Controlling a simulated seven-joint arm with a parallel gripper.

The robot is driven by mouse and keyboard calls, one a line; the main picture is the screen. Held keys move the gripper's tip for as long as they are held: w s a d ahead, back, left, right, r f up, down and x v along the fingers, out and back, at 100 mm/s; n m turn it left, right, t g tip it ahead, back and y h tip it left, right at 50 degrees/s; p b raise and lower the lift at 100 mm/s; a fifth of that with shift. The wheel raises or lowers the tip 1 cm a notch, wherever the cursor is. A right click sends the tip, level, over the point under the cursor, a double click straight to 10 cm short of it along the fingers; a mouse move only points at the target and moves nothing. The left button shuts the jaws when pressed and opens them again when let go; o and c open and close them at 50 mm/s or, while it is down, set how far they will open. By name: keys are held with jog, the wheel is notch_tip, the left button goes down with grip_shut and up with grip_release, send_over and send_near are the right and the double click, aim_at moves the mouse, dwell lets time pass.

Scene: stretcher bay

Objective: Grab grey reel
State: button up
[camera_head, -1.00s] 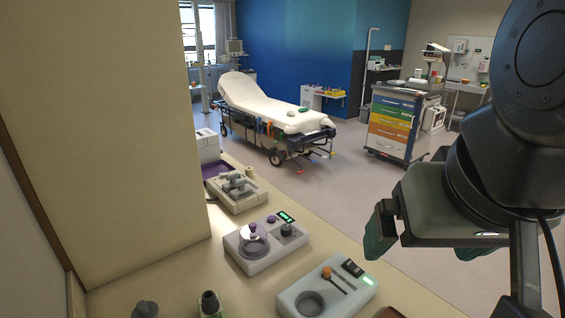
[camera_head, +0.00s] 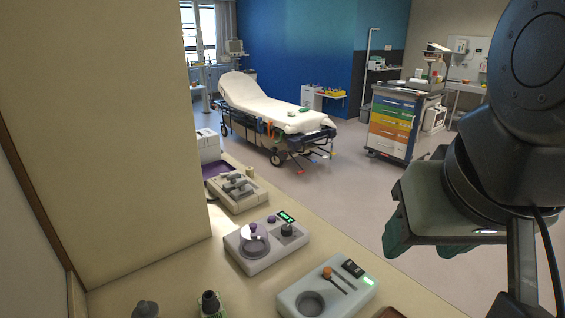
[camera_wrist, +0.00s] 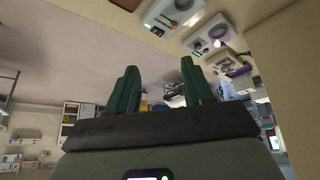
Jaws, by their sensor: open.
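A dark grey rounded piece (camera_head: 145,309) stands on the counter at the bottom edge of the head view, cut off by the frame. It may be the grey reel, but I cannot tell for sure. My gripper (camera_head: 426,246) is high at the right of the head view, far to the right of that piece and apart from everything. In the wrist view my gripper (camera_wrist: 159,68) shows two green fingers spread apart with nothing between them. I cannot make out a grey reel in the wrist view.
The counter (camera_head: 180,272) bears a pale device with an orange knob (camera_head: 327,272), a white device with purple knobs (camera_head: 266,245), a beige device with grey parts (camera_head: 237,187) and a dark-capped bottle (camera_head: 210,304). A wall (camera_head: 100,150) rises at left. The stretcher (camera_head: 262,105) stands beyond.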

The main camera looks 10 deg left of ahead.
jog(key=w+a+f+n+t+y, duration=0.1)
jog(key=w+a+f+n, duration=0.15)
jog(key=w, duration=0.45)
jog(key=w+a+f+n+t, duration=0.1)
jog(key=w+a+n, duration=0.1)
jog(key=w+a, duration=0.35)
jog(key=w+a+f+n+t+y, duration=0.1)
jog(key=w+a+n+t, duration=0.1)
jog(key=w, duration=0.7)
jog(key=w+a+f+n+y, duration=0.3)
jog(key=w+a+f, duration=0.15)
jog(key=a, duration=0.35)
jog(key=n+g+y, duration=0.7)
jog(key=g+y, duration=0.1)
jog(key=y, duration=0.5)
send_over(146, 306)
jog(key=d, duration=0.6)
notch_tip(146, 306, down, 19)
jog(key=f, duration=0.8)
jog(key=shift+s+a+f, duration=0.2)
jog(key=shift+s+a, duration=0.1)
jog(key=shift+s, duration=0.05)
jog(key=a, duration=0.6)
jog(key=shift+w+a, duration=0.3)
jog(key=shift+w, duration=0.1)
